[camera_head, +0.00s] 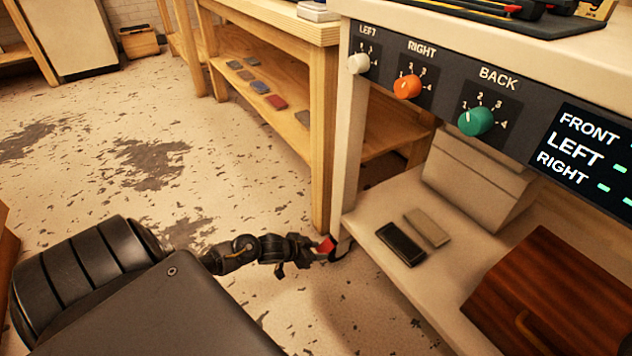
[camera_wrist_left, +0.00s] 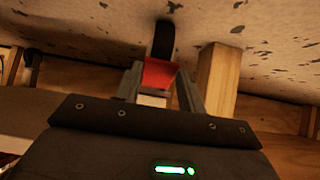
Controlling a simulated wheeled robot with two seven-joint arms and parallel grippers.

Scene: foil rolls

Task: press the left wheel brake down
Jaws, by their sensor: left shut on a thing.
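The left wheel brake is a small red tab (camera_head: 326,245) low at the front left leg of the white bench, beside a dark caster wheel (camera_head: 341,249). My left gripper (camera_head: 312,252) reaches down to it, close above the floor. In the left wrist view the red tab (camera_wrist_left: 158,74) lies between the two fingers of the gripper (camera_wrist_left: 160,90), and the black wheel (camera_wrist_left: 163,40) is just beyond it. The fingers are closed on the tab. How far the tab is tilted is hard to tell. My right gripper is not in view.
The white bench (camera_head: 350,150) carries white, orange and green knobs. Its lower shelf (camera_head: 375,215) holds two small flat blocks and a brown wooden box (camera_head: 550,300). A wooden bench leg (camera_head: 322,170) stands close behind the wheel. The floor (camera_head: 180,200) on the left is open.

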